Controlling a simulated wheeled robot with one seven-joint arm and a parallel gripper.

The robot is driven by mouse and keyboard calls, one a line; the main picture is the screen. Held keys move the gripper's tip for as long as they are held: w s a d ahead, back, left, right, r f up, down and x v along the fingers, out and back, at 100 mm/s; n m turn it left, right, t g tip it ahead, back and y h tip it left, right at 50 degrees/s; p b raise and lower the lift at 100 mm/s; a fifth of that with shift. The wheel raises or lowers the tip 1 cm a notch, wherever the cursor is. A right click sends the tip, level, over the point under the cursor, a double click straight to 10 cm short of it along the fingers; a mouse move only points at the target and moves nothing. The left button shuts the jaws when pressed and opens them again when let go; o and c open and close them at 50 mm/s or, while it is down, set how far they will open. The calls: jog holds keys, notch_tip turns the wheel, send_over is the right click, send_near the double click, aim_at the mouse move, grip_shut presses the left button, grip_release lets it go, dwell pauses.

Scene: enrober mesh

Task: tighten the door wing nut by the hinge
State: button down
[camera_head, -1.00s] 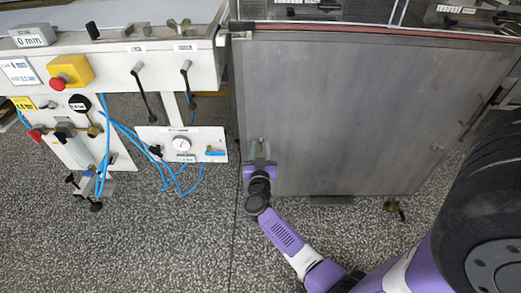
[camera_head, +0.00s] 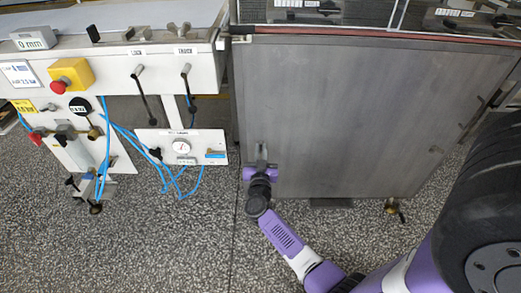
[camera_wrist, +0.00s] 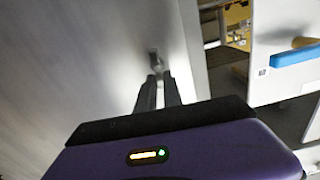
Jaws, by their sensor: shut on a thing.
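The large grey metal door (camera_head: 345,110) stands closed on the right half of the head view and fills the left of the wrist view. The door wing nut (camera_wrist: 154,58) is a small metal piece near the door's edge, just beyond my fingertips in the wrist view. My gripper (camera_head: 262,152) is at the door's lower left. In the wrist view its two dark fingers (camera_wrist: 158,84) are close together around the wing nut's near part. They are shut on it and hide much of it, so its wing angle is unclear.
Left of the door stands a white machine frame (camera_head: 205,65) with a red button on a yellow box (camera_head: 72,74), a gauge panel (camera_head: 208,157) and hanging blue hoses (camera_head: 122,130). The speckled floor in front is clear.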

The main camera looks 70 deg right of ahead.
jog(key=shift+s+d+f+m+b, duration=0.15)
jog(key=shift+s+f+m, duration=0.15)
jog(key=shift+m, duration=2.6)
jog(key=shift+s+d+f+m+b, duration=0.15)
jog(key=shift+f+m, duration=0.1)
jog(key=shift+m, duration=2.65)
jog(key=shift+s+f+m+b, duration=0.15)
jog(key=shift+s+f+m, duration=0.15)
jog(key=shift+m, duration=2.6)
jog(key=c, duration=1.5)
grip_release()
jog(key=shift+a, duration=0.15)
jog(key=p+v, duration=0.2)
jog(key=v, duration=0.5)
jog(key=shift+s+a, duration=0.1)
jog(key=shift+a, duration=0.2)
